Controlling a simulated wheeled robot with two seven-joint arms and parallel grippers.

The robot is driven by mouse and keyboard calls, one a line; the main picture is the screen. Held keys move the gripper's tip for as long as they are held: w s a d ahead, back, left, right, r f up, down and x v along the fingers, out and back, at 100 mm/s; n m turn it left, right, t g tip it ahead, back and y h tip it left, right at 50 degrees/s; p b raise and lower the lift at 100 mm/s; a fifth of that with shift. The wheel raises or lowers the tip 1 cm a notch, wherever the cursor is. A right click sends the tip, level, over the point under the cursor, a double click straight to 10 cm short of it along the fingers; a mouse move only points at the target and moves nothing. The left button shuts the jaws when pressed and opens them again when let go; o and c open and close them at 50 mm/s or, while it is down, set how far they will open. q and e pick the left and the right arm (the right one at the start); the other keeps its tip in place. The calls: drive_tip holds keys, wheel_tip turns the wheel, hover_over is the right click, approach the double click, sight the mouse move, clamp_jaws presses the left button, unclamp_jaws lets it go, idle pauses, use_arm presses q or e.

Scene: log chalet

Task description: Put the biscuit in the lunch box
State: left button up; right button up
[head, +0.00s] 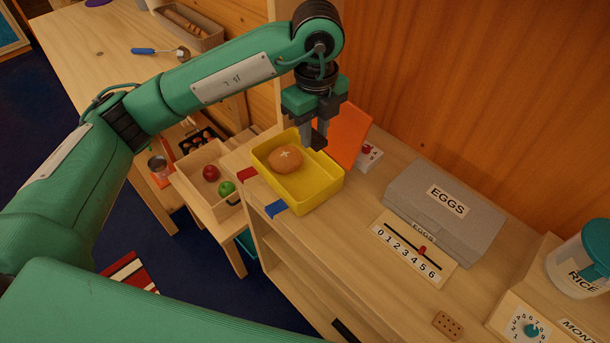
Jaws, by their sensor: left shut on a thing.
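The biscuit (448,325), a small brown rectangle with dark holes, lies flat on the counter near the bottom right. The yellow lunch box (325,193) stands open on the counter, its orange lid (349,136) raised at the back. A round brown bun (285,159) with a pale cross sits in its left part. My left gripper (313,141) points down over the back of the lunch box, far from this biscuit. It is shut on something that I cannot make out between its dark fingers. My right gripper is not in view.
A grey egg box (447,208) and a number slider board (413,248) stand right of the lunch box. A rice jar (579,266) and a dial (525,326) are at the far right. Blue (276,209) and red (247,174) blocks lie at the counter's left edge.

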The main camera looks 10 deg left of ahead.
use_arm(q)
drive_tip(key=p, duration=0.2)
hover_over(312, 191)
wheel_tip(312, 191, down, 12)
drive_tip(key=shift+r, duration=0.25)
drive_tip(key=shift+f+p, duration=0.5)
drive_tip(key=shift+f, duration=2.05)
drive_tip(key=o, duration=0.9)
drive_tip(key=shift+o, duration=0.2)
